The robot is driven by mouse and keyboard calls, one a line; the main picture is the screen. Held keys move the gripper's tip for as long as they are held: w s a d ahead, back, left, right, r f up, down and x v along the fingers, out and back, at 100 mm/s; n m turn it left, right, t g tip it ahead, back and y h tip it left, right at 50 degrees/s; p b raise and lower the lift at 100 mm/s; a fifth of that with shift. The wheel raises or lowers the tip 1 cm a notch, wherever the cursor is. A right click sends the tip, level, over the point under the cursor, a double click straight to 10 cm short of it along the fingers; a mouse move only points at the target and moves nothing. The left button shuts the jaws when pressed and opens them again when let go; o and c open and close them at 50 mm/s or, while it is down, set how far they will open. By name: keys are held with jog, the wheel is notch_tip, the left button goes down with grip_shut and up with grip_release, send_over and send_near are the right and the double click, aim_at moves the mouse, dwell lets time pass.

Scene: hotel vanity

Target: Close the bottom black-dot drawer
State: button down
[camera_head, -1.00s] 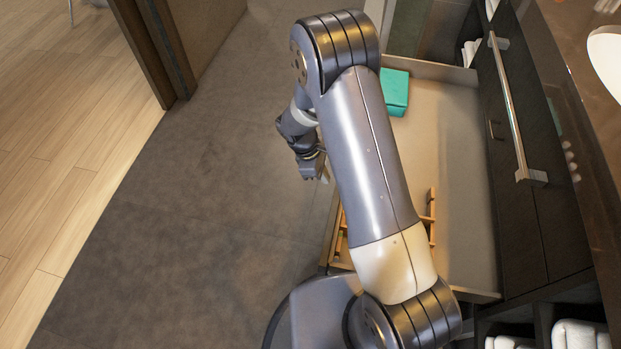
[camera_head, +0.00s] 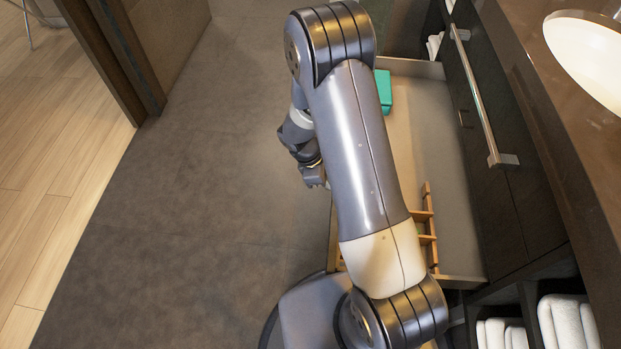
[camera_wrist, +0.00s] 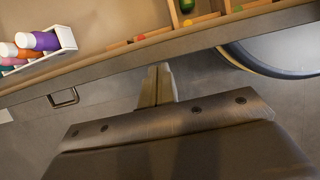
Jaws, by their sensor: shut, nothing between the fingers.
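The open drawer (camera_head: 440,170) sticks out from the dark vanity in the head view, its pale floor showing and its front mostly hidden behind my arm. In the wrist view its front rim (camera_wrist: 110,62) runs slantwise across the picture, and a small metal handle (camera_wrist: 63,97) shows below that rim. No black dot can be made out. My gripper (camera_head: 314,176) is on the outer side of the drawer front. In the wrist view its fingers (camera_wrist: 158,83) are shut and empty, with tips close to the front; contact cannot be told.
The drawer holds a teal box (camera_head: 383,92), a wooden divider (camera_head: 428,225) and a white tray of bottles (camera_wrist: 68,38). Above are a long bar handle (camera_head: 478,98) and the countertop with a sink (camera_head: 590,55). Towels (camera_head: 565,322) fill nearby shelves. Floor to the left is clear.

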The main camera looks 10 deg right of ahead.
jog(key=s+d, duration=0.3)
jog(key=d, duration=0.8)
jog(key=s+d+p, duration=0.1)
jog(key=s+d, duration=0.3)
jog(key=d, duration=0.7)
jog(key=s+d+p, duration=0.1)
jog(key=s+d, duration=0.3)
jog(key=d, duration=0.8)
jog(key=shift+a, duration=0.1)
